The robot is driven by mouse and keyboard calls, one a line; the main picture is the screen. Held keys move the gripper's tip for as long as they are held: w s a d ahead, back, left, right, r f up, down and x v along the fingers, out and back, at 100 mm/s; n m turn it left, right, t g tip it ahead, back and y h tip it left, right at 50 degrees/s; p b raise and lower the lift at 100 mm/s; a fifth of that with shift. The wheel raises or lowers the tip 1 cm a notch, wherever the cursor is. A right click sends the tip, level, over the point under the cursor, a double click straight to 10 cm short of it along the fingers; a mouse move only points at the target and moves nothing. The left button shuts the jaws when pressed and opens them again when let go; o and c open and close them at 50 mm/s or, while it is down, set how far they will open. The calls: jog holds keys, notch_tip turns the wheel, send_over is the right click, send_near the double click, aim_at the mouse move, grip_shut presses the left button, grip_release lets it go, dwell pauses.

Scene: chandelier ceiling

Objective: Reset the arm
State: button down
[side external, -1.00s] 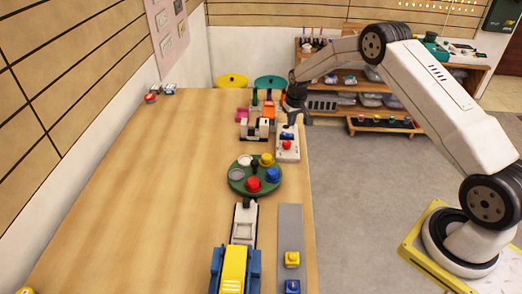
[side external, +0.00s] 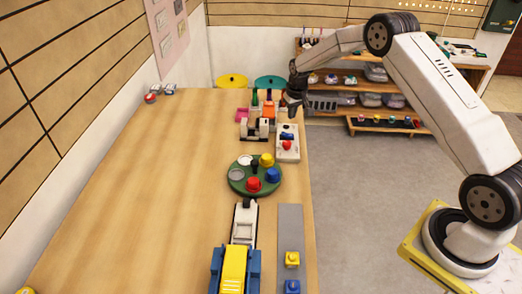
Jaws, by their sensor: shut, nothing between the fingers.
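My gripper (side external: 292,110) is small and dark in the side view, at the far right edge of the wooden table (side external: 150,190). It is shut and holds nothing. It points down above the far end of a white block (side external: 287,150) that carries a red knob (side external: 287,146) and a dark blue piece. My white arm reaches in from the right, over the floor.
A green round tray (side external: 238,184) with red, blue and yellow pieces sits mid-table. Nearer are a yellow-and-blue device (side external: 234,268) and a grey strip (side external: 290,225) with yellow and blue pieces. Colourful items stand left of my gripper. The table's left side is mostly clear.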

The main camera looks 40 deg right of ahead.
jog(key=s+a+r+n, duration=0.2)
jog(key=s+a+r, duration=0.6)
jog(key=s+a, duration=0.3)
jog(key=s+a+r, duration=0.1)
jog(key=s+a, duration=0.2)
jog(key=s, duration=0.6)
jog(key=s+a+r+n, duration=0.1)
jog(key=s+a, duration=0.2)
jog(key=s, duration=0.6)
jog(key=shift+s+a+t, duration=0.2)
jog(key=shift+a+t, duration=0.05)
jog(key=shift+t, duration=0.15)
